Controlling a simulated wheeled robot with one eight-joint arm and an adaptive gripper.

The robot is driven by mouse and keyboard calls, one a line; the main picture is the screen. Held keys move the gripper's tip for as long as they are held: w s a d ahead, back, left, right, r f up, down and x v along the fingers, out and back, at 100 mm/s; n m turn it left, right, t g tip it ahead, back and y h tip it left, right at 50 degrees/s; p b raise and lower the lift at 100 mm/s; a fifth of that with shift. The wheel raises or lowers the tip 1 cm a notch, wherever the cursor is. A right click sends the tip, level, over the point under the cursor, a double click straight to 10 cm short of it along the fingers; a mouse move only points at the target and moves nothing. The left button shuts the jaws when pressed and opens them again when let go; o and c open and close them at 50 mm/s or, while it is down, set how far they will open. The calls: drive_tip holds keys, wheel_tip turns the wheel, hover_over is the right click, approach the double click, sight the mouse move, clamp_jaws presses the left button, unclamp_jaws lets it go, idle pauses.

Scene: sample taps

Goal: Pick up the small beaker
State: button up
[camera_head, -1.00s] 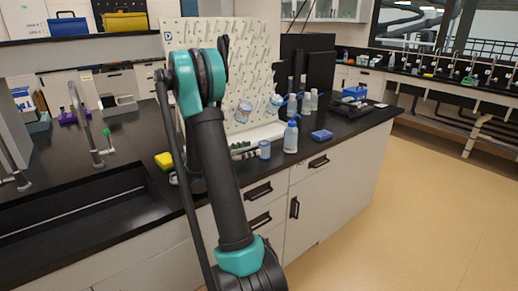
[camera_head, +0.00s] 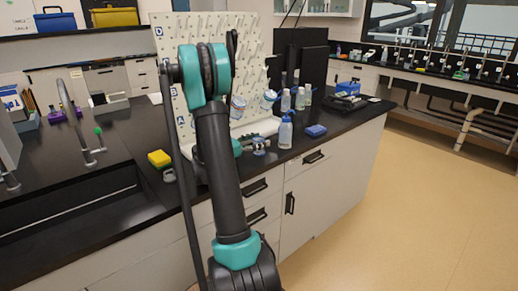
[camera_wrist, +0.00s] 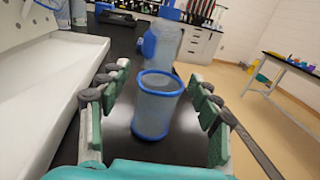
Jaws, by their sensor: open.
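The small beaker (camera_wrist: 157,112), clear with a blue rim, stands upright on the black counter in the wrist view. My gripper (camera_wrist: 160,76) is open, with one finger on each side of the beaker. I see gaps between the fingers and its wall, and nothing is held. In the head view my gripper (camera_head: 250,145) shows just right of my arm link, low over the counter. The beaker (camera_head: 261,143) is partly hidden by the fingers there.
A white peg board (camera_head: 185,105) with hanging beakers rises behind. A yellow sponge (camera_head: 159,158) and sink lie left.

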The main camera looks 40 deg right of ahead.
drive_tip(key=shift+c, duration=0.2)
drive_tip(key=c, duration=1)
drive_tip(key=shift+o, duration=0.2)
drive_tip(key=shift+r, duration=0.1)
wheel_tip(320, 180, up, 20)
drive_tip(key=shift+o, duration=1.1)
drive_tip(key=c, duration=0.4)
